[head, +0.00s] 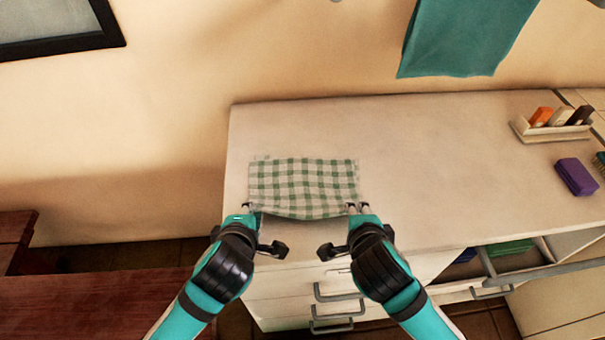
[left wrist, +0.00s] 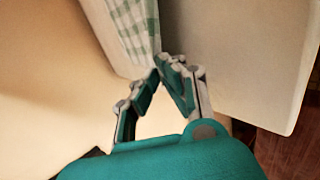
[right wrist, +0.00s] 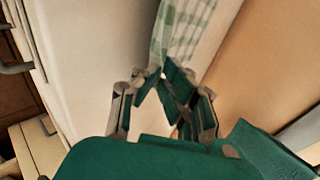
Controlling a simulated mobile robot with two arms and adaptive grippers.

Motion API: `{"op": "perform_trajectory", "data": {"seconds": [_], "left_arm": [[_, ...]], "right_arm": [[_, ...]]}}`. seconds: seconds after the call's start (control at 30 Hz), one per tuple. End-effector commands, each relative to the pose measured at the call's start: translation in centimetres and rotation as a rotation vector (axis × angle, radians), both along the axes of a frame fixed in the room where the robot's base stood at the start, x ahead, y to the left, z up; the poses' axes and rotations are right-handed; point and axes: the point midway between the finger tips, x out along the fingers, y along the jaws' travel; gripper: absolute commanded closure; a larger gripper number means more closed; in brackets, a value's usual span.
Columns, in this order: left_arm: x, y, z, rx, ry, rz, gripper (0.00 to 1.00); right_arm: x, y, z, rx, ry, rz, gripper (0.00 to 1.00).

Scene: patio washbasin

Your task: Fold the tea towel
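The green-and-white checked tea towel (head: 302,182) lies on the pale countertop (head: 430,175), its far part flat and its near edge sagging between my two grippers. My left gripper (head: 251,206) is at its near left corner; in the left wrist view the fingertips (left wrist: 158,70) come together on the cloth (left wrist: 135,25). My right gripper (head: 357,207) is at the near right corner; in the right wrist view its fingertips (right wrist: 160,76) also close on the cloth (right wrist: 185,30). The fingers hide the pinched corners.
A tray (head: 550,130) with several small items stands at the back right, with a purple block (head: 576,177) near it. A teal towel (head: 465,35) hangs on the wall. An open drawer (head: 515,258) juts out at the front right. The counter right of the tea towel is clear.

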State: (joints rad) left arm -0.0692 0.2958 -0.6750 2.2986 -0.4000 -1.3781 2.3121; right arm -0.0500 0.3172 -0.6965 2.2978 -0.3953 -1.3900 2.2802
Motion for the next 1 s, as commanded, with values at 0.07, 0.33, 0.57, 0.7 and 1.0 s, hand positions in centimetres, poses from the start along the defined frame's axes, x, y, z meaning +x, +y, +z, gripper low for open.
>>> {"op": "perform_trajectory", "data": {"seconds": [0.07,0.33,0.57,0.7,1.0], "left_arm": [[-0.56,0.01,-0.82,-0.001,-0.021,0.002,1.0],[-1.04,0.03,-1.0,-0.002,-0.06,0.003,1.0],[-1.03,0.01,-0.99,-0.002,-0.059,0.003,0.92],[-1.03,0.01,-1.01,-0.002,-0.059,0.002,0.74],[-1.02,0.0,-1.01,-0.002,-0.058,0.002,0.58]], "right_arm": [[-0.57,0.01,-0.82,0.001,-0.02,0.0,1.0],[-1.06,0.02,-1.02,0.0,-0.059,0.001,1.0],[-1.04,0.02,-0.99,0.0,-0.059,0.001,0.92],[-1.03,0.03,-0.99,0.0,-0.058,0.001,0.74],[-1.03,0.03,-1.01,0.0,-0.058,0.001,0.58]]}}
